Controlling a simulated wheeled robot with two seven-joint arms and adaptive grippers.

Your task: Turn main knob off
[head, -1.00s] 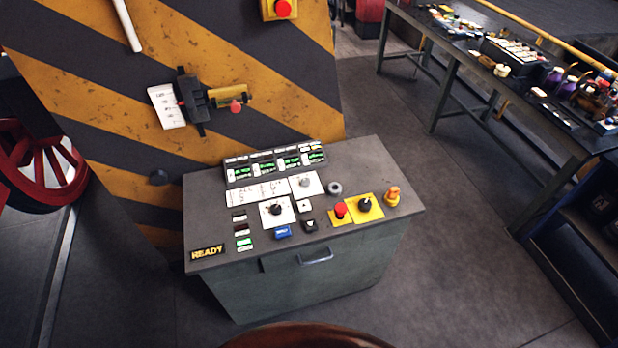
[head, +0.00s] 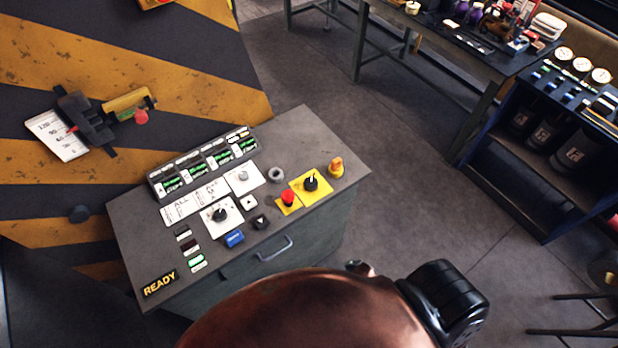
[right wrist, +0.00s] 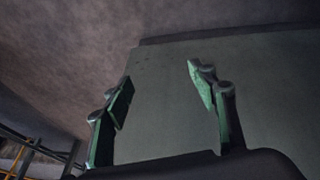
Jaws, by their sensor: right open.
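A grey control console (head: 310,135) stands in the head view. A black rotary knob (head: 311,184) sits on a yellow plate at its right, with a pale pointer mark. Another black knob (head: 219,215) sits on a white plate left of it. I cannot read which one is labelled main. My right gripper (right wrist: 160,78) shows in the right wrist view, open and empty, its green-padded fingers apart before a flat grey-green surface. It touches no knob there. My left gripper is not in view.
A red button (head: 288,197) and an orange-topped button (head: 336,167) flank the yellow-plate knob. A drawer handle (head: 275,248) sticks out of the console front. A striped wall panel (head: 190,60) stands behind left. A workbench (head: 468,62) and a blue shelf (head: 535,170) stand right, with open floor between.

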